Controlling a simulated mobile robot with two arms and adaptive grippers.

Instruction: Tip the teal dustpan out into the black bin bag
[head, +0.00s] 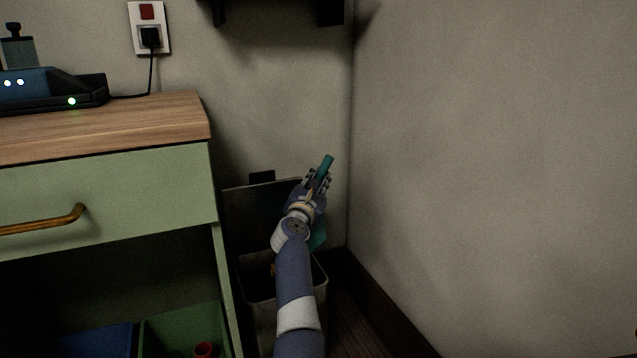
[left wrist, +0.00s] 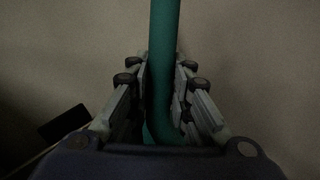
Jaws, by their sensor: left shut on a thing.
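The teal dustpan (head: 326,165) is in my left gripper (head: 317,182), which is shut on its handle. The handle sticks up past the fingers, and part of the pan shows below the wrist, mostly hidden by my arm. In the left wrist view the handle (left wrist: 164,55) runs between the two fingers (left wrist: 162,88). The dustpan is over an open bin (head: 252,298) with its lid (head: 250,212) raised against the wall. The bin's inside is dark, and I cannot make out the black bag clearly. My right gripper is not in view.
A green cabinet (head: 120,190) with a wooden top (head: 110,125) stands close on the left. Its lower shelf holds a green tray (head: 180,335) and a blue one (head: 92,340). A wall (head: 500,150) closes off the right side. The bin sits in the narrow corner between them.

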